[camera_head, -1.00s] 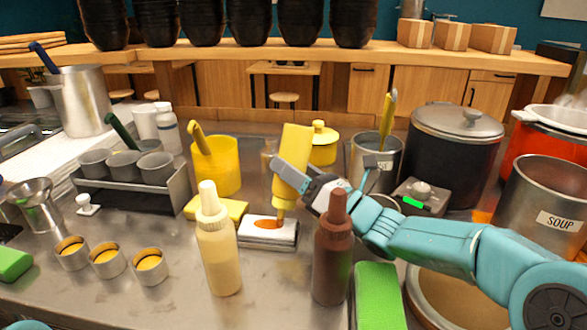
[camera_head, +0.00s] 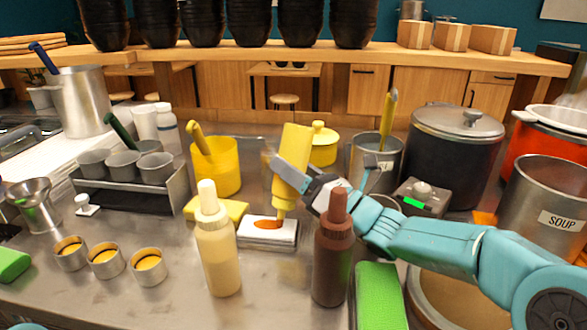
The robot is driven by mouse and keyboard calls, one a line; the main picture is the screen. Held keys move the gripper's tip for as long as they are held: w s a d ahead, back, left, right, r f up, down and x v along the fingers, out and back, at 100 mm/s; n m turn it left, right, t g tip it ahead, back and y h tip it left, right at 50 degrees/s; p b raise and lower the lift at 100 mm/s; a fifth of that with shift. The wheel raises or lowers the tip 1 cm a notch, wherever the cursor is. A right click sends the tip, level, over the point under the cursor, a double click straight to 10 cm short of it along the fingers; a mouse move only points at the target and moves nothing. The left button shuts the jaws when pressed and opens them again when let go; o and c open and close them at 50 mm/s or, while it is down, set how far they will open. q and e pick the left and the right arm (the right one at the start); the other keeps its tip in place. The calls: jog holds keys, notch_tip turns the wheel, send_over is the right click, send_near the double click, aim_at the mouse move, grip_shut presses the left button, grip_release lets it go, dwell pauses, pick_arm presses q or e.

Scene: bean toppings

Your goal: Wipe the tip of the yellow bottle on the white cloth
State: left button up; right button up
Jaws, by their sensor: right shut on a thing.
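My right gripper (camera_head: 296,184) is shut on the yellow bottle (camera_head: 292,155) near the middle of the view. The bottle is held upside down, slightly tilted, with its tip pointing down. The tip is at the white cloth (camera_head: 256,238), a folded pad on the counter with an orange-brown smear (camera_head: 268,224) on it. The tip appears to touch the cloth at the right end of the smear, though I cannot tell for sure. My left gripper is not in view.
A cream bottle (camera_head: 218,250) and a brown bottle (camera_head: 332,255) stand in front of the cloth. A yellow sponge (camera_head: 230,210) lies left of it, near a yellow container (camera_head: 217,168). Several small filled cups (camera_head: 107,262) stand front left. A green cloth (camera_head: 378,298) lies front right.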

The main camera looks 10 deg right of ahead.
jog(key=shift+f+b, duration=0.25)
jog(key=shift+b, duration=0.05)
dwell(0.7)
jog(key=shift+a, duration=0.15)
jog(key=shift+w+a+b, duration=0.1)
jog(key=shift+a+b, duration=0.1)
jog(key=shift+b, duration=0.1)
jog(key=shift+c, duration=0.3)
jog(key=a, duration=0.1)
jog(key=w+a+b, duration=0.1)
jog(key=a, duration=0.1)
jog(key=a+b, duration=0.1)
jog(key=shift+w+a+r, duration=0.15)
jog(key=shift+w, duration=0.1)
jog(key=shift+r, duration=0.15)
jog(key=shift+r+p, duration=1.3)
jog(key=shift+r, duration=1.6)
